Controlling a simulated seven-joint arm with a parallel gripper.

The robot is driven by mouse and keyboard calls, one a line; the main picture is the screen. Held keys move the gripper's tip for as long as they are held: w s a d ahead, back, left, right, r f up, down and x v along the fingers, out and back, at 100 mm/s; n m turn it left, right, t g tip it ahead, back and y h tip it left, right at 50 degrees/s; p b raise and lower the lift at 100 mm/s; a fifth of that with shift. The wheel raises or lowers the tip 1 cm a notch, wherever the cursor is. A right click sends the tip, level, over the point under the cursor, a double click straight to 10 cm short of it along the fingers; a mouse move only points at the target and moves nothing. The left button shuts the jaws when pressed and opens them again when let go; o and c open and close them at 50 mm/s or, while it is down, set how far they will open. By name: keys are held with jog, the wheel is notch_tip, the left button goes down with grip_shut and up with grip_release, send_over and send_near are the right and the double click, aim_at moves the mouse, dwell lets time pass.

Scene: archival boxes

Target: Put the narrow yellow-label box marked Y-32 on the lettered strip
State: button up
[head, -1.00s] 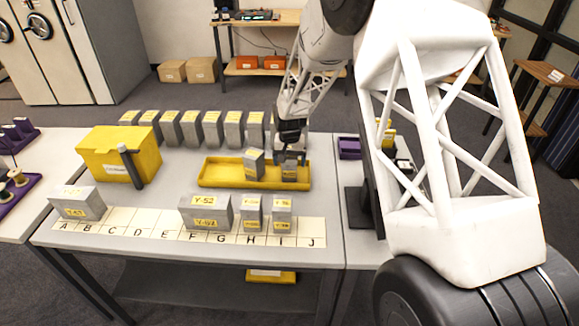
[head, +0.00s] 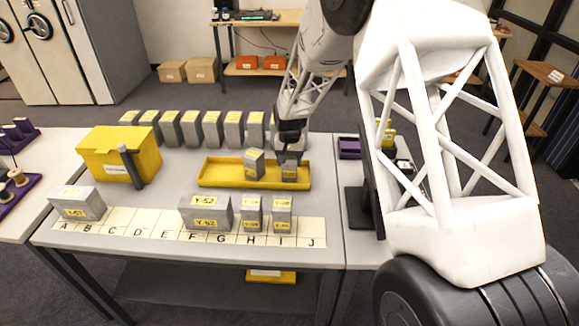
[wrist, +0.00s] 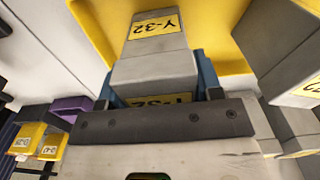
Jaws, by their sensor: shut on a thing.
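The narrow grey box Y-32 (wrist: 156,55) has yellow labels and shows between my blue fingers in the wrist view. In the head view this box (head: 289,174) is at the right end of the yellow tray (head: 220,182), under my gripper (head: 289,161). My gripper (wrist: 157,82) is shut on it. I cannot tell whether its base touches the tray floor. The lettered strip (head: 137,221), A to J, runs along the table's front edge. Several grey boxes stand on it: one near A (head: 77,204), a wide Y-52 (head: 205,213), and narrow ones at H (head: 251,214) and I (head: 282,214).
Another grey box (head: 254,164) stands in the tray just left of my gripper. A row of grey boxes (head: 212,129) stands at the back.

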jog(key=shift+r, duration=0.1)
jog(key=shift+r, duration=4.95)
jog(key=shift+s, duration=0.1)
jog(key=s+d+f, duration=0.1)
jog(key=s+d, duration=0.3)
jog(key=s, duration=0.8)
jog(key=s+d+f, duration=0.2)
jog(key=s+d, duration=0.2)
jog(key=s, duration=0.9)
jog(key=s+d+f, duration=0.2)
jog(key=s+d, duration=0.2)
jog(key=s, duration=0.8)
jog(key=shift+s, duration=0.2)
jog(key=shift+w+f, duration=0.1)
jog(key=w+a, duration=0.2)
jog(key=w, duration=0.5)
jog(key=w+a+f, duration=0.1)
jog(key=w+a, duration=0.1)
jog(key=w, duration=0.6)
jog(key=shift+w+f, duration=0.2)
jog(key=shift+f, duration=0.05)
jog(key=shift+f, duration=0.1)
